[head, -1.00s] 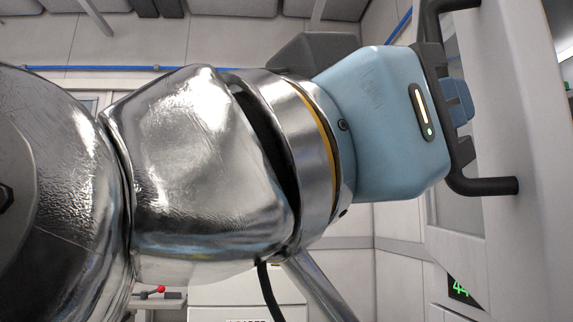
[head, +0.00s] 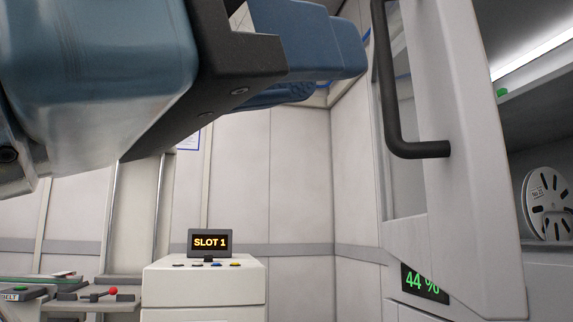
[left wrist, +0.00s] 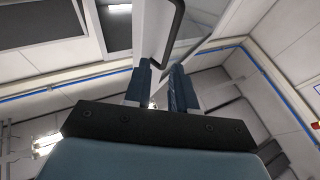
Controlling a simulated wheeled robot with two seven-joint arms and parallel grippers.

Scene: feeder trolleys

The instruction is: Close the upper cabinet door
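The upper cabinet door (head: 465,170) is a white panel with a window, standing open at the right of the head view. Its black bar handle (head: 390,110) is on the face toward me. The door and handle (left wrist: 176,32) also show beyond the fingers in the left wrist view. My left gripper (head: 335,78) is at the top of the head view, left of the handle and apart from it in the picture. Its two blue fingers (left wrist: 160,88) are spread with a gap between them, and I see nothing held. My right gripper is not in view.
Behind the door, the open cabinet holds a white reel (head: 547,203) on a shelf. A white console (head: 205,285) with a "SLOT 1" screen (head: 210,242) stands at lower middle. The space between console and door looks clear.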

